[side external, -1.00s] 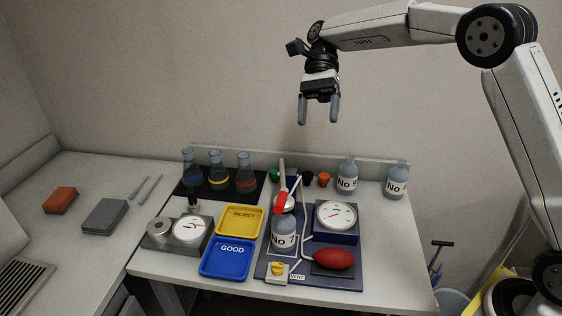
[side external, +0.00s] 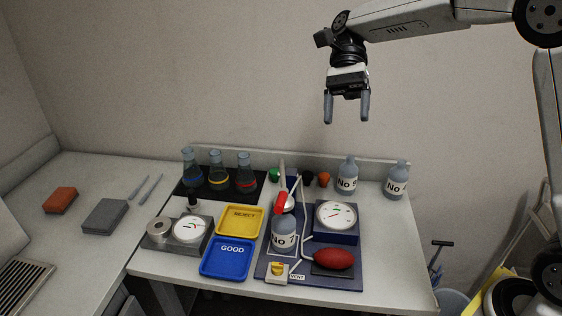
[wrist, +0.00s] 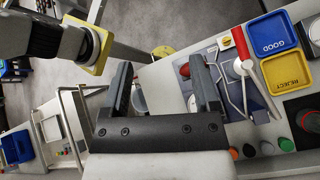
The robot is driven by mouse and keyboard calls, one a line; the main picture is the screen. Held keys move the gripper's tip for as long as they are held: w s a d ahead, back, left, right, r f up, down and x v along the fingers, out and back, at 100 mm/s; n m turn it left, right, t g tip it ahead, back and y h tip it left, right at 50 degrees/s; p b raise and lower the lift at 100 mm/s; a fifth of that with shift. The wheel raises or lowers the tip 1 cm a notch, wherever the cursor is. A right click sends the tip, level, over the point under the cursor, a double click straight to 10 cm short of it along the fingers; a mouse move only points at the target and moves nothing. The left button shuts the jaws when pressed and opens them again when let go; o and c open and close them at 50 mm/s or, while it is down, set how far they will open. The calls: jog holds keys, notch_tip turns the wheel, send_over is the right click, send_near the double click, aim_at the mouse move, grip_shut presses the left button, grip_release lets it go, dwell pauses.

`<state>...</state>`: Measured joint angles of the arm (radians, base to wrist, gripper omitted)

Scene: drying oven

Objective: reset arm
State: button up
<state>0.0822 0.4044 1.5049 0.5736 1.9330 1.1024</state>
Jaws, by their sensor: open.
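My gripper (side external: 346,108) is raised high above the back right of the bench in the side external view. Its fingers point down, apart and empty. In the wrist view my gripper (wrist: 164,90) also shows open, with no object between the fingertips. The bench (side external: 392,245) lies well below it, and nothing touches the fingers.
The bench holds a yellow REJECT tray (side external: 240,222), a blue GOOD tray (side external: 226,259), several flasks, a gauge (side external: 336,215), a red bulb (side external: 334,259) and labelled bottles (side external: 397,180). The air around my gripper is free; the wall stands behind.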

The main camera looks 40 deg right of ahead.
jog(key=shift+f, duration=0.15)
jog(key=s+d+f+n+t+h, duration=0.3)
jog(key=s+f+n+t, duration=0.2)
jog(key=f, duration=0.5)
jog(key=s+d+f+n+t+h, duration=0.2)
jog(key=s+f+n+t+h, duration=0.2)
jog(key=f+n, duration=0.4)
notch_tip(320, 180, down, 3)
jog(key=shift+s+d+r+t, duration=0.15)
jog(key=shift+s+d+t, duration=0.25)
jog(key=shift+s, duration=0.3)
